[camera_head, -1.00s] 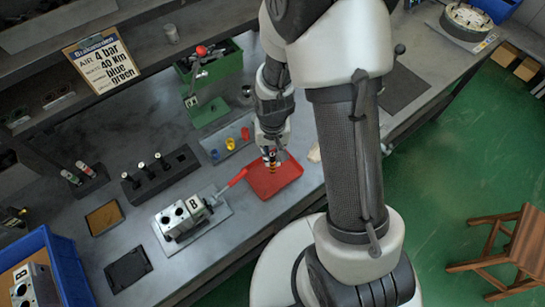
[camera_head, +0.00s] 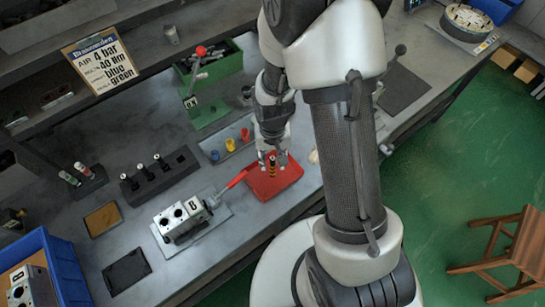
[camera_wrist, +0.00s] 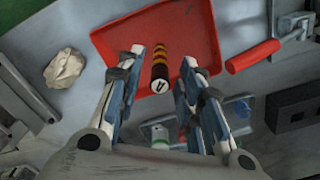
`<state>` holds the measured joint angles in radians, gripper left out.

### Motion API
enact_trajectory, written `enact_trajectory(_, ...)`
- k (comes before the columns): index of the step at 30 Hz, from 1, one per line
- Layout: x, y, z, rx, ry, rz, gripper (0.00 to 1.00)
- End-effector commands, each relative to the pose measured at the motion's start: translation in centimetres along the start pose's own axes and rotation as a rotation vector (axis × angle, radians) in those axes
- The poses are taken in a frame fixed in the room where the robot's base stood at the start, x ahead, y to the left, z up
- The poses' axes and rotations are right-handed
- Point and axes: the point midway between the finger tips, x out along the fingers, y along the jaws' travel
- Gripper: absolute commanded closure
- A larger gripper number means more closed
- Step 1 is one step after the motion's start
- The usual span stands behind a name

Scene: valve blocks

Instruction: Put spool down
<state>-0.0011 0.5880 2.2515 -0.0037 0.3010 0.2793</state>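The spool (camera_head: 272,165), banded black and orange, is at the red tray (camera_head: 290,183). In the wrist view the spool (camera_wrist: 160,62) shows a white end with a dark letter facing the camera, and the red tray (camera_wrist: 203,22) lies behind it. My gripper (camera_head: 273,164) is over the tray with its fingers on either side of the spool. In the wrist view my gripper (camera_wrist: 162,56) is open, with a visible gap between each finger and the spool. The spool's far end seems to meet the tray floor, but the contact is hard to see.
A red-handled tool (camera_head: 236,180) reaches the tray's left edge. A valve block (camera_head: 183,218) sits on a plate to the left. Small coloured parts (camera_head: 230,144) stand behind the tray. A crumpled pale cloth (camera_wrist: 64,68) lies beside the tray.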

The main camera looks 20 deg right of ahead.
Motion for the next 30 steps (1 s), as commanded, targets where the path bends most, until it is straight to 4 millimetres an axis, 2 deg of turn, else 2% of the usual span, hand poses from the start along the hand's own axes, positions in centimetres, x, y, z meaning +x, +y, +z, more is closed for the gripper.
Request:
enact_trajectory(4, -0.2, 0.0, 0.0, 0.000, 0.000, 0.000, 0.66)
enact_trajectory(7, -1.2, 0.0, -0.1, 0.000, 0.003, -0.001, 0.66)
enact_trajectory(18, -9.0, 0.0, -0.1, 0.000, 0.004, -0.001, 0.66)
enact_trajectory(22, -11.0, 0.0, -0.1, 0.000, 0.004, -0.001, 0.66)
enact_trajectory(28, -12.8, 0.0, 0.0, -0.003, 0.008, -0.002, 0.66)
enact_trajectory(30, -14.1, 0.1, 0.1, -0.012, 0.023, -0.007, 0.66)
